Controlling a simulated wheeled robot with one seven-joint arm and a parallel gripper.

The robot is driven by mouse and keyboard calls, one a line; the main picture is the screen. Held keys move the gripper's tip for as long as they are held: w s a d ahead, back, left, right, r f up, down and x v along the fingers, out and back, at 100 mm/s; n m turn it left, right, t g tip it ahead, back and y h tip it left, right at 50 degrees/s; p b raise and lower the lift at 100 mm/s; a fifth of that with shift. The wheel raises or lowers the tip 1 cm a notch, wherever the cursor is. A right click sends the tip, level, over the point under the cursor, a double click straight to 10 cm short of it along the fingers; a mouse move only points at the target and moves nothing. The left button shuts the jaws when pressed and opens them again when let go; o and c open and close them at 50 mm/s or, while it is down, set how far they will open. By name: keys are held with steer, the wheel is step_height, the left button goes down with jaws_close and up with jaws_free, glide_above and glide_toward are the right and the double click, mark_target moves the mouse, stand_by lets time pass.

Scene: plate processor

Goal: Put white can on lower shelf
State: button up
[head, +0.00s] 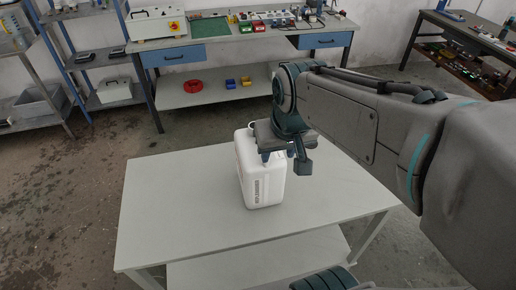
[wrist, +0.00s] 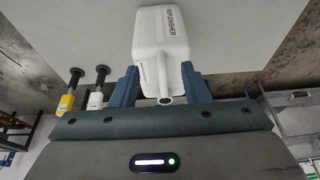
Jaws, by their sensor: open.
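The white can (head: 258,180), a jerrycan with dark lettering on its side, stands upright on the light grey tabletop (head: 180,220). My gripper (head: 282,163) is over the can's upper right part in the head view and hides some of its top. In the wrist view the open fingers (wrist: 160,88) lie one on each side of the can's (wrist: 163,45) top end, with its round opening between them. I cannot tell whether either finger touches it. Below the tabletop, the same table's lower shelf (head: 255,265) shows bare at the front.
A workbench (head: 240,45) with blue drawers and a lower shelf stands behind, holding a red ring (head: 193,86) and small bins. Blue metal shelving (head: 75,60) is at the left. A dark workbench (head: 465,40) is at the far right. Most of the near tabletop is clear.

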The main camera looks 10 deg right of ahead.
step_height(320, 180, up, 3)
glide_above(259, 163)
steer(key=d, duration=0.2)
steer(key=w, duration=0.1)
steer(key=shift+t, duration=0.4)
steer(key=p+x, duration=0.2)
steer(key=x, duration=1.1)
steer(key=shift+w+f, duration=0.1)
steer(key=shift+w, duration=0.1)
steer(key=shift+c, duration=0.3)
jaws_close()
